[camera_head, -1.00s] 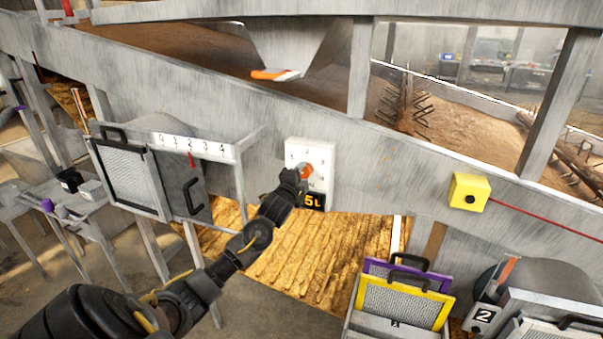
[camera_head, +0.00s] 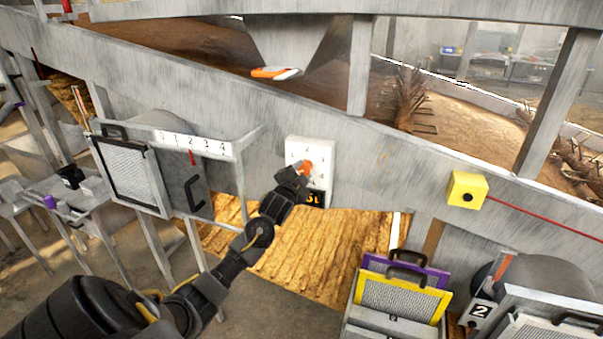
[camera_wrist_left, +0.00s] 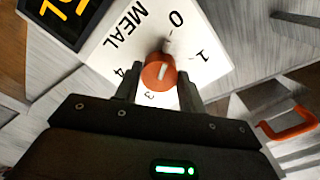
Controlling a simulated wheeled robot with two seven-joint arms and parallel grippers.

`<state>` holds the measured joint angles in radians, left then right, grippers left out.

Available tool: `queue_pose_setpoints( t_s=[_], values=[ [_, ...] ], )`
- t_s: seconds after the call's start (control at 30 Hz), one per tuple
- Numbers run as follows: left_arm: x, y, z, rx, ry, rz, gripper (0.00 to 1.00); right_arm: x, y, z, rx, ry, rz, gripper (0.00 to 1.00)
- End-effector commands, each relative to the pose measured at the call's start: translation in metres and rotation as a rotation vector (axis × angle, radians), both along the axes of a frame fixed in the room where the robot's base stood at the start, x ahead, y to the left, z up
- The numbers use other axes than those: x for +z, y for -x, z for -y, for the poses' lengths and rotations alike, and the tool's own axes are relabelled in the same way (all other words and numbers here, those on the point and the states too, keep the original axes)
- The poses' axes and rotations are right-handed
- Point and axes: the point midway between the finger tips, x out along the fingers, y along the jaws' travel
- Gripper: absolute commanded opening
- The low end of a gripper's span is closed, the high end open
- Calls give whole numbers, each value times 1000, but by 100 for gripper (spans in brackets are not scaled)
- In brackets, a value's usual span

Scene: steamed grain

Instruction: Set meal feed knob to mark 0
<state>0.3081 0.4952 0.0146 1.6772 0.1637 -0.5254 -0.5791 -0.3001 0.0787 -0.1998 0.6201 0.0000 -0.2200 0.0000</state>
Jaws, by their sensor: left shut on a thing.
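The meal feed knob (camera_head: 306,167) is orange and sits on a white dial plate (camera_head: 324,150) on the sloping grey wall. In the left wrist view the knob (camera_wrist_left: 157,76) carries a white line, and a pale tip above it points about at the 0. The plate (camera_wrist_left: 203,68) reads MEAL, with 0, 1, 3 and 4 visible; the 2 is hidden. My left gripper (camera_head: 299,172) is shut on the knob, with a finger on each side in the left wrist view (camera_wrist_left: 157,92). My right gripper is not in view.
A black display (camera_head: 314,199) with yellow characters sits just below the plate, partly behind my gripper. A grey box with a 0 to 4 scale (camera_head: 190,145) stands left. A yellow button box (camera_head: 467,189) is right. Framed screens (camera_head: 402,299) stand below.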

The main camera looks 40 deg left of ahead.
Motion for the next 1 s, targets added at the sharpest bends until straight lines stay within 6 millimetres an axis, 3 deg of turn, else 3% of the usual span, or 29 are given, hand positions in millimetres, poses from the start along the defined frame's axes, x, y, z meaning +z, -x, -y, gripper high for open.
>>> queue_pose_setpoints(
  t_s=[0.23, 0.27, 0.4, 0.77, 1.0],
  values=[
    [-1, 0, 0, 1, 2, -2, 17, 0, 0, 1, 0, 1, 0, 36],
    [-1, 0, 0, 1, 2, -2, 42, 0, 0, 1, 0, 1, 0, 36],
    [-1, 0, 0, 0, 1, -2, 61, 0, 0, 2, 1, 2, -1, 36],
    [-1, 4, 2, -1, -1, -1, 61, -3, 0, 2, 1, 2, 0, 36],
    [-5, 41, 15, -2, -1, 0, 61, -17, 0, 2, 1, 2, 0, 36]
  ],
)
